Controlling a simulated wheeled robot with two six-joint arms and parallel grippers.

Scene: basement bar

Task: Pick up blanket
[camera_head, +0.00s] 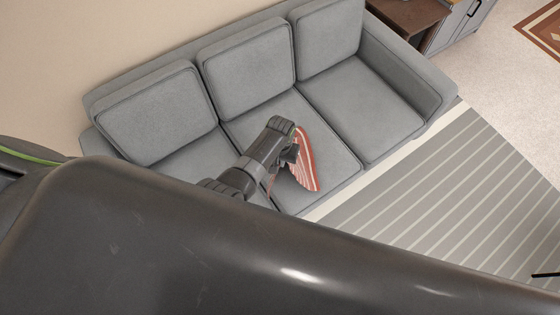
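The blanket (306,168), red with pale stripes, is on the middle seat of the grey sofa (352,95). My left gripper (291,153) is over that seat, right at the blanket's left side. It overlaps the blanket in the picture and hides part of it. A little red also shows at the left of the gripper. The fingers are small and dark, so I cannot tell whether they are open or shut, or touching the cloth. My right gripper is not in view.
My own dark arm link fills the lower foreground and hides the sofa's front left. A grey striped rug (450,190) lies before the sofa. A brown side table (408,18) and grey cabinet (462,22) stand beyond its right end. The right seat is clear.

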